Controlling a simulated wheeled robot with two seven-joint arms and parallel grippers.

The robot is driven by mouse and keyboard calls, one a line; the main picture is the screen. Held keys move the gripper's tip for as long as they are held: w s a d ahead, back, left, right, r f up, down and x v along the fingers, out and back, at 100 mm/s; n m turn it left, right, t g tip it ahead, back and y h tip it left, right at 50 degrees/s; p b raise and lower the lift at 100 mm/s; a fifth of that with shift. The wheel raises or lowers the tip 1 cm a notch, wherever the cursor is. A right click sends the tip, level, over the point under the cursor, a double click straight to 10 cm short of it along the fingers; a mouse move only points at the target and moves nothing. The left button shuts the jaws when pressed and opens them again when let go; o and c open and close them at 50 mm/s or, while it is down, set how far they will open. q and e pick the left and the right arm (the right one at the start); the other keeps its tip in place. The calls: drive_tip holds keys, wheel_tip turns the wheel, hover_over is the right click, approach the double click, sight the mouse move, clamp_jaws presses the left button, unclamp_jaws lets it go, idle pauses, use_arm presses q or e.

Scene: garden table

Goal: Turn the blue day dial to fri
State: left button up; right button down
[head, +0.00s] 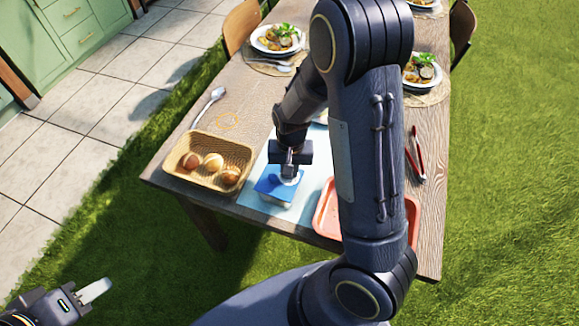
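The blue day dial (271,187) is a small blue block on a pale mat near the table's front edge. My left gripper (97,290) hangs at the bottom left, away from the table, with a pale finger showing. I cannot tell whether it is open.
A wicker basket (241,155) with rolls stands left of the dial. A red tray (324,212) lies to its right, partly behind my arm. Red tongs (415,156) lie near the right edge, a spoon (210,104) at the left. Plates of food (278,39) stand farther back.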

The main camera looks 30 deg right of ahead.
drive_tip(key=shift+m+p, duration=0.6)
drive_tip(key=shift+m, duration=1.6)
drive_tip(key=c, duration=1.3)
unclamp_jaws()
wheel_tip(320, 180, up, 8)
drive_tip(key=shift+s+f+p, duration=0.1)
drive_tip(key=shift+p, duration=0.4)
